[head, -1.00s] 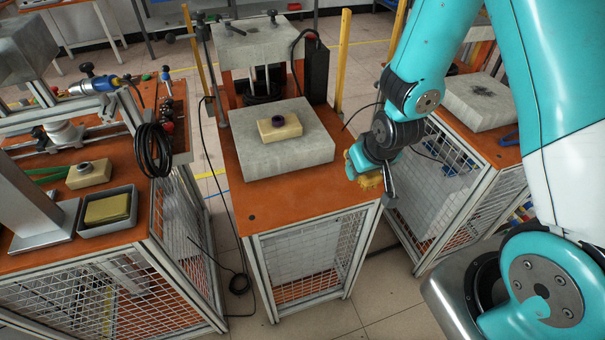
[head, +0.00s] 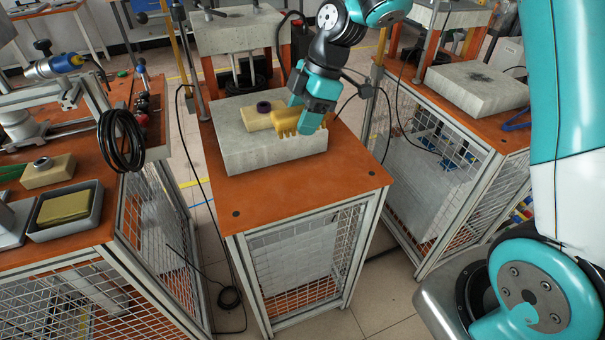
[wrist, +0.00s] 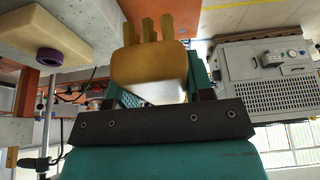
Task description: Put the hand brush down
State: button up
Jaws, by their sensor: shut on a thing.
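The yellow hand brush (head: 287,124) is held in my gripper (head: 311,117), in front of the right part of the grey block on the middle bench. My gripper is shut on it. In the head view several yellow prongs or bristle tufts point down from its left part. In the wrist view the brush (wrist: 149,75) sits between the jaws (wrist: 158,92), its prongs toward the top of the picture. Whether the brush touches the block cannot be told. Part of it is hidden behind the gripper.
The grey block (head: 262,159) carries a tan pad (head: 243,121) with a dark purple ring (head: 264,106). The orange bench top (head: 300,197) is clear in front of the block. A grey tray (head: 68,231) with a yellow sponge stands on the left bench. Cables hang beside the middle bench.

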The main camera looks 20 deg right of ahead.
aim_at(298, 182)
notch_tip(298, 182, down, 14)
jog(key=shift+f+p, duration=0.25)
jog(key=shift+p, duration=0.25)
jog(key=shift+f, duration=0.2)
jog(key=o, duration=1)
jog(key=shift+r, duration=0.1)
jog(key=shift+c, duration=0.2)
